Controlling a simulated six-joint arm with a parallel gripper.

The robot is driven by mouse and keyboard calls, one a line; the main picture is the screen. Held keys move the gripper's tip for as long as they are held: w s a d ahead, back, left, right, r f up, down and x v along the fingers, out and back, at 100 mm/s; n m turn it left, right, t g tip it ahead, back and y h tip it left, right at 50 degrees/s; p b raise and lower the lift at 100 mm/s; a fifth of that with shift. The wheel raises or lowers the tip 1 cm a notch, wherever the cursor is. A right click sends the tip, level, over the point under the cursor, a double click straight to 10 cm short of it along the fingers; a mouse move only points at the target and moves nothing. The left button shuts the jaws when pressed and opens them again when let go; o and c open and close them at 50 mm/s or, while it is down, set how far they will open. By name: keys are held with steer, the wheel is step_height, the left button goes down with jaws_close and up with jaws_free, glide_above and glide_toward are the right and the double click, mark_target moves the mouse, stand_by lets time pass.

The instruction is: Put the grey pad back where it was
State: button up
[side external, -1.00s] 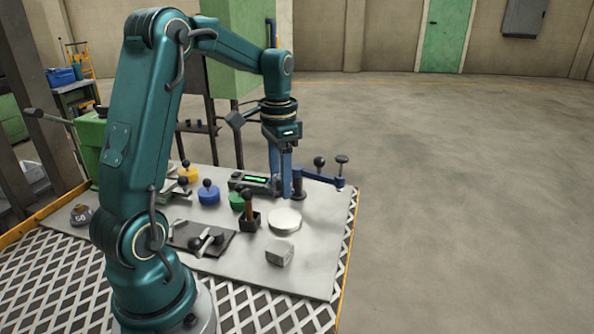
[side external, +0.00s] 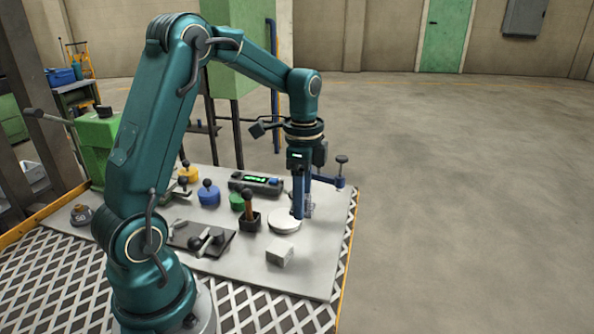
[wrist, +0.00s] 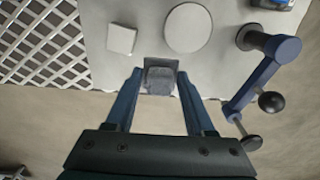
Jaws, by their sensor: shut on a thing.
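My gripper (side external: 302,214) points straight down near the right edge of the table, just right of a white disc (side external: 284,220). In the wrist view, my gripper (wrist: 158,76) is shut on the grey pad (wrist: 160,78), a dark grey squarish piece between its two blue fingers. In the side view only a bit of the grey pad (side external: 310,204) shows beside the fingers. The pad appears over the table's edge; I cannot tell its height above the table.
A light grey block (side external: 280,253) lies in front of the disc. A blue crank arm with dark knobs (wrist: 265,72) stands close to the right of my gripper in the wrist view. A display device (side external: 256,183) and a dark holder with a brown handle (side external: 249,215) stand to the left.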

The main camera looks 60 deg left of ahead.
mark_target(324, 244)
steer(key=w+d+f, duration=0.1)
steer(key=d, duration=0.1)
steer(key=w+d+f, duration=0.1)
steer(key=f, duration=0.1)
steer(key=shift+w+d, duration=0.4)
steer(key=shift+f, duration=1.95)
steer(key=shift+f, duration=0.15)
steer(key=o, duration=1.3)
